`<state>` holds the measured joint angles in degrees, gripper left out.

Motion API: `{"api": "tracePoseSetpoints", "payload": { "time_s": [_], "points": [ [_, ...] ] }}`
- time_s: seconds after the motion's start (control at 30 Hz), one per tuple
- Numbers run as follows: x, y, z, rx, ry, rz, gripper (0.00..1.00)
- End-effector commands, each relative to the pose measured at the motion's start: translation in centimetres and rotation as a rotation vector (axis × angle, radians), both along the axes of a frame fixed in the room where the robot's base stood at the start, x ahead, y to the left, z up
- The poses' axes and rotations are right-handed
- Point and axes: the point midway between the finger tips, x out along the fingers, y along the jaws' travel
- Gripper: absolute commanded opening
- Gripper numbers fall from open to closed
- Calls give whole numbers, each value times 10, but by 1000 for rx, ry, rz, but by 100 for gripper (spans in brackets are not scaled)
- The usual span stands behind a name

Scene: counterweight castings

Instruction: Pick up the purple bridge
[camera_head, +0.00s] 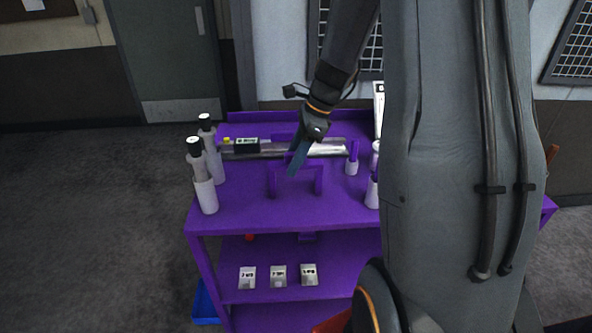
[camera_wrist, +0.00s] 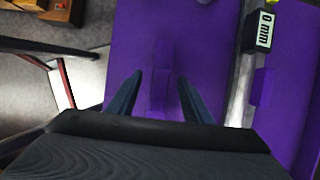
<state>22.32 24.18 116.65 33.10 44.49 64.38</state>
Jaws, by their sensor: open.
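The purple bridge (camera_head: 319,181) stands upright on the purple cart top (camera_head: 240,205), an arch on two legs. Its colour nearly matches the cart, so its edges are hard to make out. My gripper (camera_head: 296,169) points down at the bridge, its fingers in front of part of the crossbar. In the wrist view my gripper (camera_wrist: 160,78) is open, with the narrow bridge (camera_wrist: 160,92) lying between the two fingers in the picture. I cannot tell whether the fingers touch it or how far above it they are.
A metal rail (camera_head: 325,149) with a "0 mm" box (camera_wrist: 258,31) runs behind the bridge. White bottles (camera_head: 206,195) with black caps stand at the left. A small purple-topped container (camera_head: 352,165) stands at the right. Small labelled boxes (camera_head: 278,276) sit on the lower shelf.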

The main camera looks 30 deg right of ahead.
Motion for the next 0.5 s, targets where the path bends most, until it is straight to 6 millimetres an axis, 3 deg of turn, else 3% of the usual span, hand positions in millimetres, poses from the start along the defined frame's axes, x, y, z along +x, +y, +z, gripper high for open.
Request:
{"api": "tracePoseSetpoints", "payload": {
  "time_s": [0.2,0.5],
  "points": [
    [3,8,-21,1,2,-1,45],
    [3,8,-24,-1,0,-1,42]
  ]
}}
